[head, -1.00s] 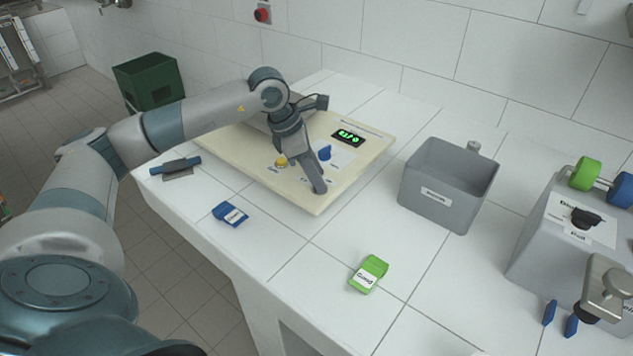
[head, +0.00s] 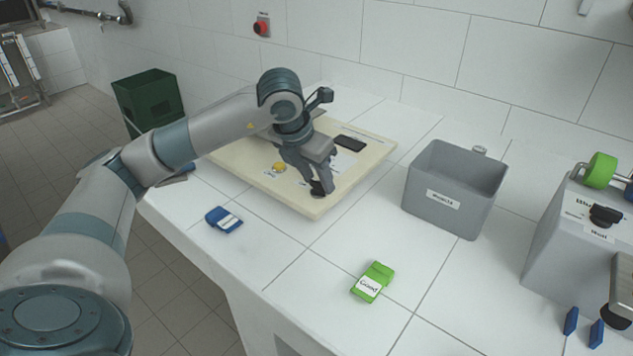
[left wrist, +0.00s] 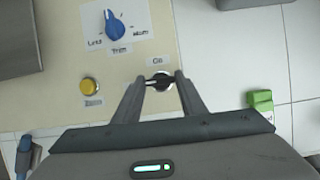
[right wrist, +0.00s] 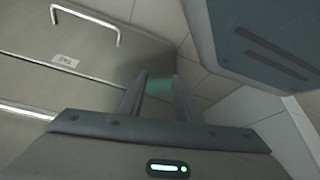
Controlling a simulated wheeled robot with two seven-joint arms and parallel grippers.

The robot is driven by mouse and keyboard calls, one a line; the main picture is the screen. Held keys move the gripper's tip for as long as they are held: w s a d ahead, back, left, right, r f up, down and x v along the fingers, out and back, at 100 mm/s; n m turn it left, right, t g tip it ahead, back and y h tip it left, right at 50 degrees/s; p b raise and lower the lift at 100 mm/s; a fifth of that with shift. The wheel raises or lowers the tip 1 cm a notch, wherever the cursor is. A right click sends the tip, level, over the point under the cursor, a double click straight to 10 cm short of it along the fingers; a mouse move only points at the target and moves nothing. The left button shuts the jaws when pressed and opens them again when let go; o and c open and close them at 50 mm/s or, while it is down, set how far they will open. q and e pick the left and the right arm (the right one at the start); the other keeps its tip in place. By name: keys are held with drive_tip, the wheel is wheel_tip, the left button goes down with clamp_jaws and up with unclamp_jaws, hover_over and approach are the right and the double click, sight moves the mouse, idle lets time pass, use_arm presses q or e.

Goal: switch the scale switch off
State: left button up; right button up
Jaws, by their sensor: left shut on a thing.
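The scale's cream panel (head: 232,161) lies on the white counter. Its display (head: 350,143) is dark. The scale switch, a small black rotary knob on a pale round base, shows in the left wrist view (left wrist: 159,81) below the label "On". My left gripper (head: 319,182) points down at the panel's front corner; in the left wrist view, its fingertips are shut on the knob from both sides. The blue trim knob (left wrist: 115,26) and a yellow button (left wrist: 90,86) are on the same panel. My right gripper (right wrist: 160,77) is open and empty, facing metal drawers.
A grey bin (head: 440,205) stands right of the panel. A blue clip (head: 224,219) and a green clip (head: 373,282) lie on the counter. A grey machine (head: 556,240) stands at the right.

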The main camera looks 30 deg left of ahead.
use_arm(q)
drive_tip(key=shift+n, duration=0.3)
use_arm(e)
drive_tip(key=shift+s+d+f, duration=0.1)
drive_tip(key=shift+s+d, duration=0.05)
use_arm(q)
drive_tip(key=o, duration=1.1)
drive_tip(key=shift+c, duration=0.2)
drive_tip(key=shift+s+r, duration=0.15)
drive_tip(key=shift+r, duration=0.3)
drive_tip(key=v, duration=1.6)
drive_tip(key=shift+s+r+b, duration=0.2)
drive_tip(key=shift+b, duration=0.25)
use_arm(e)
drive_tip(key=shift+s+f+g, duration=0.2)
drive_tip(key=shift+s+g, duration=0.15)
drive_tip(key=shift+g, duration=0.05)
